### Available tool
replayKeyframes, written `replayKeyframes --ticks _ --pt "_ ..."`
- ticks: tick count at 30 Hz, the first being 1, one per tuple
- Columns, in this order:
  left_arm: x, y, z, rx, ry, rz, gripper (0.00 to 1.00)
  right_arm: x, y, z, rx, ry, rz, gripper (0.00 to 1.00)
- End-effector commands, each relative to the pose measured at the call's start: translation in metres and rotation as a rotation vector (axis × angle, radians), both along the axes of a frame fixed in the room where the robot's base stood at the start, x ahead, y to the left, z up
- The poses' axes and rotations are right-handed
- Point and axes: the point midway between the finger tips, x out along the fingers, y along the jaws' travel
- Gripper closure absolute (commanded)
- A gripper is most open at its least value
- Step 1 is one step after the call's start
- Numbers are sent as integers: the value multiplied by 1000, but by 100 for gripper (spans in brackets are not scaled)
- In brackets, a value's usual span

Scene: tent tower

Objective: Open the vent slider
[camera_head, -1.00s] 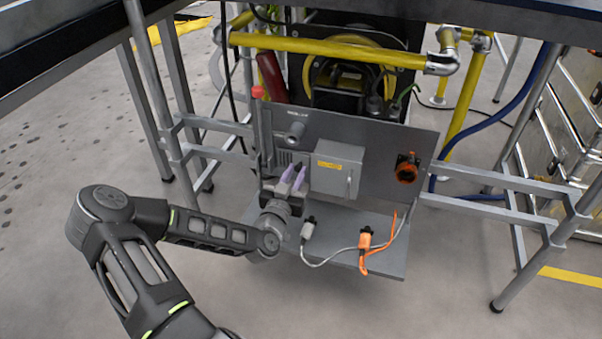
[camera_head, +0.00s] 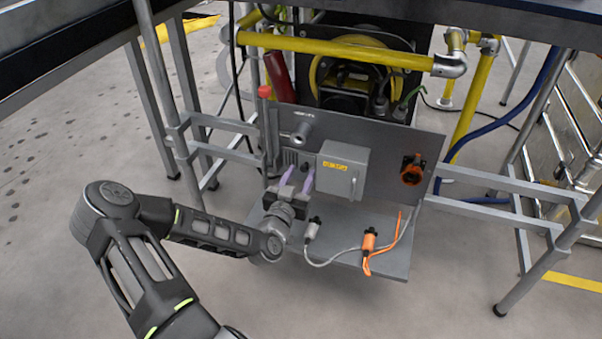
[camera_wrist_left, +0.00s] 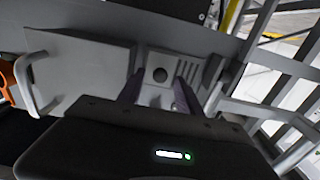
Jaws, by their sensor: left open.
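The vent (camera_head: 290,157) is a slotted patch on the grey upright panel, partly hidden by my left gripper in the head view. In the left wrist view the vent slots (camera_wrist_left: 188,72) show beside a dark round knob (camera_wrist_left: 160,75) on a light plate. My left gripper (camera_head: 299,176) has its purple fingers pointing at the panel, just in front of the vent. In the left wrist view the open fingers (camera_wrist_left: 158,92) lie on either side of the knob, with nothing held between them. I cannot tell whether they touch the plate. My right gripper is not in view.
A grey box (camera_head: 343,168) with a handle is right of the vent, and an orange socket (camera_head: 412,169) is farther right. A red-topped lever (camera_head: 265,92) stands at left. Grey and orange cable plugs (camera_head: 369,239) rest on the lower shelf (camera_head: 395,262). Yellow pipes (camera_head: 330,52) run above.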

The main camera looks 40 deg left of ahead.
Motion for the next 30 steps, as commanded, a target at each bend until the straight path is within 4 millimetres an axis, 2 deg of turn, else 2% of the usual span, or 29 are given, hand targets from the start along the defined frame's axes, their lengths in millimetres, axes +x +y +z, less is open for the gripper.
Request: replayKeyframes --ticks 9,13,30 --pt "-48 -17 2 -1 3 0 58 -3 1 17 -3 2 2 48" --pt "-61 -21 1 -1 2 1 58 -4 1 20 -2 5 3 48" --pt "-65 -23 0 -1 0 0 58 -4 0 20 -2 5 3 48"
